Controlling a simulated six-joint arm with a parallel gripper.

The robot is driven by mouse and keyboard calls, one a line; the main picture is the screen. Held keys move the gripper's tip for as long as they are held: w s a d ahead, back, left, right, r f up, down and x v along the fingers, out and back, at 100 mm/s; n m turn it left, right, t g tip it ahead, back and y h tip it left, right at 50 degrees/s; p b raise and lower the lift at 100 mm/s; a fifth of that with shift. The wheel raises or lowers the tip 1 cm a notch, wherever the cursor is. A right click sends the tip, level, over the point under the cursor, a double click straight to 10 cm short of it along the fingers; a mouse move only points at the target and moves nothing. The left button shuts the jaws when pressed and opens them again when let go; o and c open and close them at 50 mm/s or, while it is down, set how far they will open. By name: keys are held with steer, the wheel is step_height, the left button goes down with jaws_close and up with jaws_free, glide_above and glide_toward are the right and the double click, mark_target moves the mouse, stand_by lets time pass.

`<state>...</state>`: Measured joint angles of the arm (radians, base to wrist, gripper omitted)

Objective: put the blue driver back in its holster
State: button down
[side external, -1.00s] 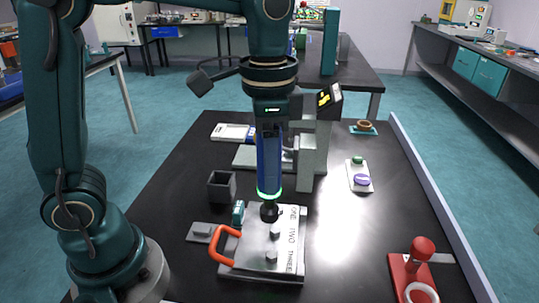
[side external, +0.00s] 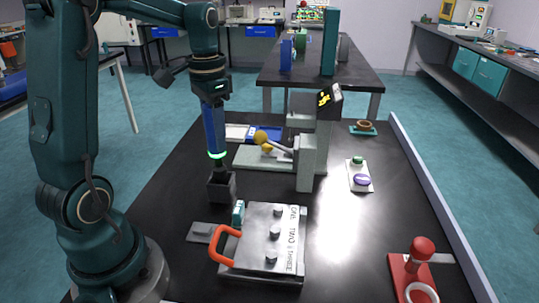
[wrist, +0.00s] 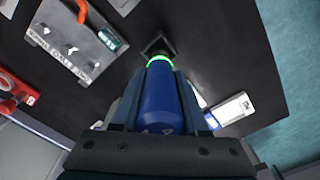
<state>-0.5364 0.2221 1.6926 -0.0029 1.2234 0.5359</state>
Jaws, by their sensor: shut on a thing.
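The blue driver (side external: 213,130) is upright in my gripper (side external: 211,92), with a lit green ring near its lower end. My gripper is shut on it; in the wrist view the fingers (wrist: 158,100) flank the blue body (wrist: 160,105). The holster (side external: 222,188) is a dark square open-topped box on the black table. The driver's dark tip is at the holster's mouth; I cannot tell whether it is just above or slightly inside. In the wrist view the holster (wrist: 158,45) shows just beyond the green ring.
A metal plate (side external: 285,262) with several bolts, a ONE TWO THREE label and an orange handle (side external: 222,245) lies in front of the holster. A grey machine (side external: 306,160) with a yellow-knobbed lever stands behind right. A button panel (side external: 359,175) and red-handled tool (side external: 420,265) are farther right.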

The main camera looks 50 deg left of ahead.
mark_target(218, 157)
steer(key=shift+f, duration=2.65)
steer(key=shift+f, duration=0.15)
steer(key=shift+c, duration=2.2)
jaws_free()
